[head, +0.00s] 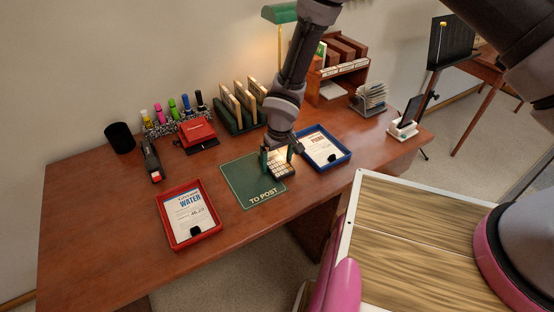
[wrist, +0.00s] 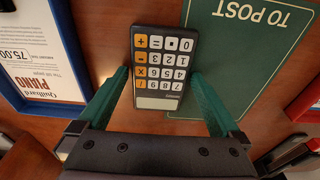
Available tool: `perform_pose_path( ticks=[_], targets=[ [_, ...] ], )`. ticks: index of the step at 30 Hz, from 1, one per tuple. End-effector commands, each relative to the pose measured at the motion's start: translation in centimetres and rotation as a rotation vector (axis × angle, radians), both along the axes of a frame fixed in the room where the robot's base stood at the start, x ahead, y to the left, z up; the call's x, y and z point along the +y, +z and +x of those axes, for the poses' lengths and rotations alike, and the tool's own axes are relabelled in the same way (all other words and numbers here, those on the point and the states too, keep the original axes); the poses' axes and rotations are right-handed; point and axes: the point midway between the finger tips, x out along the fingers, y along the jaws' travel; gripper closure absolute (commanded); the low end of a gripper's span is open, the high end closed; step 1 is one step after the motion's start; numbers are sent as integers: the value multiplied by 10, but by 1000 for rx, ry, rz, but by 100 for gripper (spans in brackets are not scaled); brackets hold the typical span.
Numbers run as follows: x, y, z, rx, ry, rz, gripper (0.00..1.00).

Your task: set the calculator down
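The calculator (head: 280,163) is dark with pale and orange keys. My gripper (head: 277,155) points down in the head view. The calculator overlaps the right edge of the green TO POST mat (head: 246,184) and the bare desk beside it. I cannot tell whether its underside touches the desk.
A blue tray (head: 346,158) with a PIANO paper is close on the right. A red tray (head: 215,236) with a WATER paper is left of the mat. A stapler (head: 151,162), a red device (head: 198,134) and a file rack (head: 233,128) stand behind. The desk's front left is clear.

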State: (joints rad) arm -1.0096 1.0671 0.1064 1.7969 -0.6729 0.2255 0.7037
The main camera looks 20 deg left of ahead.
Motion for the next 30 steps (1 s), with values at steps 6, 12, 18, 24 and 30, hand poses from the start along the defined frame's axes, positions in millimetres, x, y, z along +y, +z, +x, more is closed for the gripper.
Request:
perform_pose_path(
  ticks=[6, 12, 18, 24, 30],
  targets=[
    [0, 14, 0, 0, -1, 2, 0],
    [-4, 55, -3, -2, 0, 5, 0],
    [-9, 95, -6, -2, -1, 2, 0],
    [-11, 118, -9, 0, 0, 1, 0],
    [-12, 123, -9, 1, 0, -1, 0]
  ],
)
